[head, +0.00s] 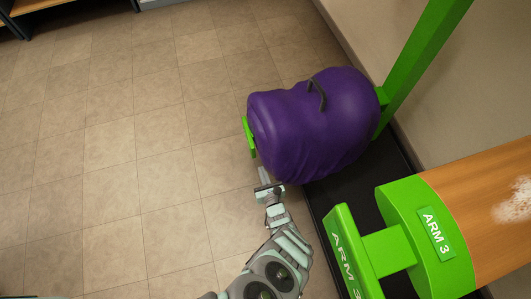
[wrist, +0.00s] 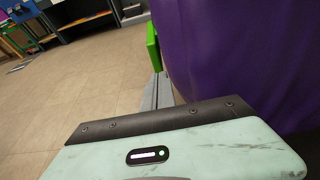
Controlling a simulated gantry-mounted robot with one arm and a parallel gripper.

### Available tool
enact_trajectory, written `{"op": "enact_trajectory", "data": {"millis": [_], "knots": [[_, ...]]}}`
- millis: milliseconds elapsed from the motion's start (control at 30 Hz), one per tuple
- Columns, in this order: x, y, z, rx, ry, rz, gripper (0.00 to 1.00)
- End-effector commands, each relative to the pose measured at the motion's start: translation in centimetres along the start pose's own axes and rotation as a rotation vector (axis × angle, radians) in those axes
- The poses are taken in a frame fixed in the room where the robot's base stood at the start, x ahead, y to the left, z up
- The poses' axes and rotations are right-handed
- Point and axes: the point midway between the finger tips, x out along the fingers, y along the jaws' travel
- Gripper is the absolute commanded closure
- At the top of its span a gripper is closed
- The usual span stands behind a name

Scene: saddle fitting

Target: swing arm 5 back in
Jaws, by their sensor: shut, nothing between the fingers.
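A bulky purple-covered load (head: 315,125) with a dark handle on top sits on an arm of a green post (head: 425,55). A green end plate (head: 249,137) stands at its left end; the plate also shows in the wrist view (wrist: 153,45). No number is readable on it, so I cannot tell whether this is arm 5. My gripper (head: 263,175) is shut and empty. Its fingertips are just below the plate, close to the purple cover's lower left. In the wrist view the fingers (wrist: 158,92) point toward the plate; whether they touch it I cannot tell.
A green and wooden arm labelled ARM 3 (head: 436,232) fills the lower right, with its own green end plate (head: 345,252). A black base strip (head: 330,203) runs along the wall. The tiled floor (head: 120,150) to the left is clear. Shelving (wrist: 80,15) stands far off.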

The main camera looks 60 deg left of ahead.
Motion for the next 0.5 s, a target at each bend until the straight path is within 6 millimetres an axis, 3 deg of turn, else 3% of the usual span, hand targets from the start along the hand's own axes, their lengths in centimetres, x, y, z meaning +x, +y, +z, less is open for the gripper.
{"op": "enact_trajectory", "data": {"millis": [33, 200, 500], "knots": [[1.4, 0.1, -0.7, -0.004, 0.000, 0.004, 1.00], [4.8, 0.1, -0.6, -0.003, 0.000, 0.003, 1.00], [7.8, 0.0, 0.8, -0.001, 0.004, 0.001, 1.00]]}}
